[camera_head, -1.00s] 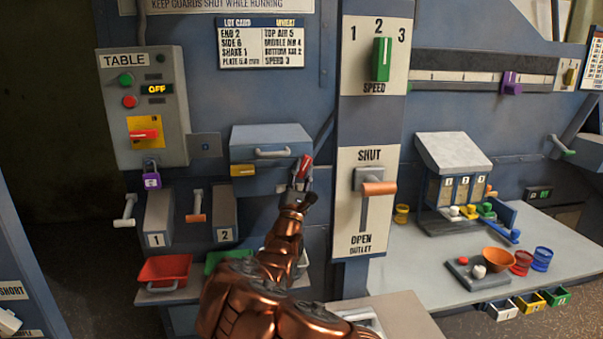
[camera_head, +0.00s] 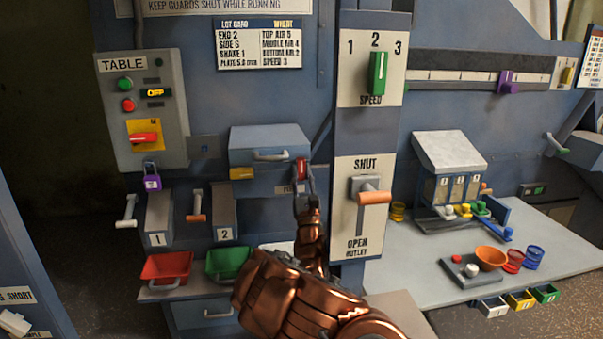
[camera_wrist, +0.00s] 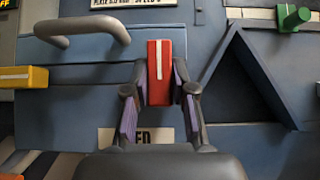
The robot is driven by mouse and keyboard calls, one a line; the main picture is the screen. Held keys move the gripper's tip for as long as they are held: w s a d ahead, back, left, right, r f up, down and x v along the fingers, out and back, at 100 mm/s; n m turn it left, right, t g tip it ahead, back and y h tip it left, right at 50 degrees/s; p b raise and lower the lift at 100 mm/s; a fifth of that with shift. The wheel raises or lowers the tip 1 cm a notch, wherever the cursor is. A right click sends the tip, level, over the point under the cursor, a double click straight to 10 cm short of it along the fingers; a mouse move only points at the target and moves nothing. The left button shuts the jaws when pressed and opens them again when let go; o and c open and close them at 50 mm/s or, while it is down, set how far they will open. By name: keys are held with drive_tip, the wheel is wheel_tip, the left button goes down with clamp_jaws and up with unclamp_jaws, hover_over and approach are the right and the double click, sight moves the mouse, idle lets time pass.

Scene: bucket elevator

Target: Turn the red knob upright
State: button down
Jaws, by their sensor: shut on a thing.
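The red knob (camera_head: 302,169) sits on the blue panel, just right of and below the grey-blue drawer box. In the wrist view the red knob (camera_wrist: 160,72) is a red block with a white line down its front face, standing nearly upright. My gripper (camera_head: 303,182) reaches up to it from below. In the wrist view my gripper (camera_wrist: 159,85) has one purple-padded finger on each side of the knob, closed on its lower sides. A plate below the knob, partly hidden by my gripper, shows the letters "ED" (camera_wrist: 155,136).
The drawer box (camera_head: 268,143) with a grey handle (camera_wrist: 82,30) is left of the knob. A yellow block (camera_wrist: 25,78) is below the handle. A diagonal brace (camera_wrist: 258,75) stands close on the right. The outlet lever (camera_head: 374,197) is farther right.

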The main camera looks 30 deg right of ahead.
drive_tip(key=shift+r, duration=0.1)
drive_tip(key=c, duration=1)
unclamp_jaws()
drive_tip(key=shift+o, duration=0.2)
